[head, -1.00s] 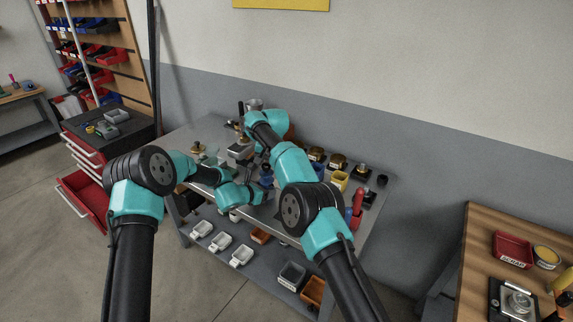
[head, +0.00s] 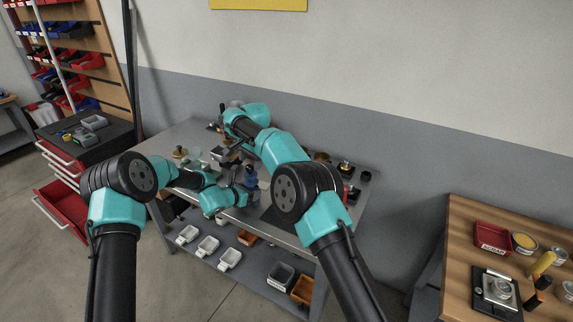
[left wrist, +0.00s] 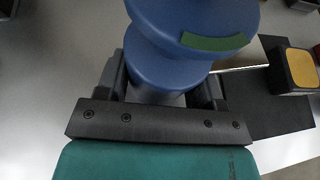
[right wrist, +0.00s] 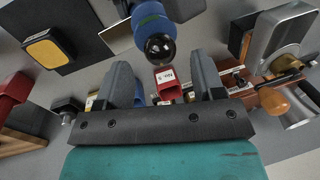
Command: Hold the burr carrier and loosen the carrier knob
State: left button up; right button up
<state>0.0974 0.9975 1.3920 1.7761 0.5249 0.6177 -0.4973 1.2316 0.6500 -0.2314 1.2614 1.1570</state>
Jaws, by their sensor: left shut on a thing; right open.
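The burr carrier is a blue rounded body with a green band (left wrist: 165,65); it stands on the bench in the head view (head: 250,177). My left gripper (left wrist: 165,92) is shut around its narrower lower part; in the head view the left gripper (head: 254,194) reaches it from the left. In the right wrist view the blue carrier (right wrist: 150,17) has a round black knob (right wrist: 159,49) at its near end. My right gripper (right wrist: 163,78) is open and empty, the knob lying ahead of the gap between its fingers, apparently not touched.
A red labelled box (right wrist: 168,84) shows beyond the right fingers. A machine with a wooden handle (right wrist: 273,101) is at right, and a yellow-topped block (right wrist: 45,52) on a dark mat at left. The bench (head: 190,135) is crowded; white trays (head: 208,246) sit on its lower shelf.

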notch_tip(320, 180, up, 8)
jog(key=d, duration=0.2)
jog(key=d+f+m+g+y, duration=0.35)
jog(key=f+m+y, duration=0.3)
jog(key=f, duration=0.35)
jog(key=w+d+f+m+g+y, duration=0.1)
jog(key=w+d+f+m+y, duration=0.1)
jog(key=d+y, duration=0.5)
jog(key=shift+w+m+y, duration=0.5)
jog(key=shift+m+y, duration=0.65)
jog(key=shift+m, duration=0.1)
dwell(0.3)
